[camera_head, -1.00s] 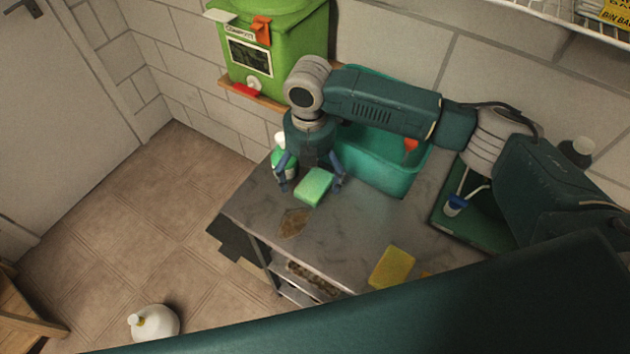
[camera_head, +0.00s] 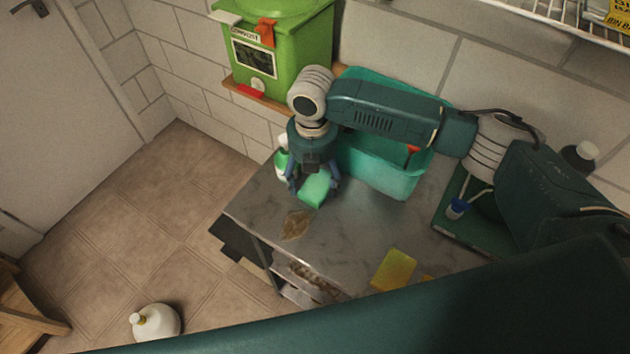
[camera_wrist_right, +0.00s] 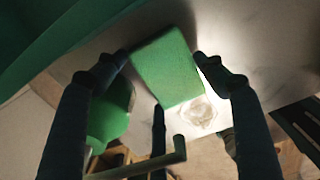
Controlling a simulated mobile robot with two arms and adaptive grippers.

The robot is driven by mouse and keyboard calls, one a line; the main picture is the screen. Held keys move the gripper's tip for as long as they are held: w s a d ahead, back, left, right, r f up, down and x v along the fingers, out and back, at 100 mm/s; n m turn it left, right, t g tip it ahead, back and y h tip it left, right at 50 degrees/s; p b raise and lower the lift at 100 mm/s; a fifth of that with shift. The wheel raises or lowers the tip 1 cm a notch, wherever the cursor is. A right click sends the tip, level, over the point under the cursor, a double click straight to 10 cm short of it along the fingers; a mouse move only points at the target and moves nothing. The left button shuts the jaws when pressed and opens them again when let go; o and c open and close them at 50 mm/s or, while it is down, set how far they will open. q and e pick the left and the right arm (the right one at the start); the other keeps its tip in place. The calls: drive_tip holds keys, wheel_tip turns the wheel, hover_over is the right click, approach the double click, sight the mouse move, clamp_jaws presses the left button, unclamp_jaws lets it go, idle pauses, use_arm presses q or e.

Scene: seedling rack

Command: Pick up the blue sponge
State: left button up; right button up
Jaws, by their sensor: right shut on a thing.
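No sponge that looks blue shows in these views. A green sponge (camera_head: 314,193) lies at the far end of the grey counter (camera_head: 335,232). My right gripper (camera_head: 313,188) points down there, with its fingers shut on the sponge's two sides. In the right wrist view, the green sponge (camera_wrist_right: 166,68) sits between the dark fingertips of my right gripper (camera_wrist_right: 163,68), which touch it left and right. A yellow sponge (camera_head: 394,270) lies nearer on the counter, apart from the gripper. My left gripper is out of view.
A teal tub (camera_head: 385,165) stands right behind the gripper. A white and green bottle (camera_head: 281,162) is close at its left. A brown stain (camera_head: 296,225) marks the counter.

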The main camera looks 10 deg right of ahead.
sight(313, 181)
wheel_tip(313, 181, up, 7)
drive_tip(key=shift+r+b, duration=0.1)
drive_tip(key=shift+b, duration=0.9)
drive_tip(key=s+d+b, duration=0.1)
drive_tip(key=s+d, duration=0.1)
drive_tip(key=s, duration=0.3)
drive_tip(key=s+d+b, duration=0.1)
drive_tip(key=s+d, duration=0.1)
drive_tip(key=s, duration=0.4)
drive_tip(key=s+d+b, duration=0.1)
drive_tip(key=s+d, duration=0.1)
drive_tip(key=s, duration=0.3)
drive_tip(key=shift+s+d, duration=0.15)
drive_tip(key=shift+s, duration=0.25)
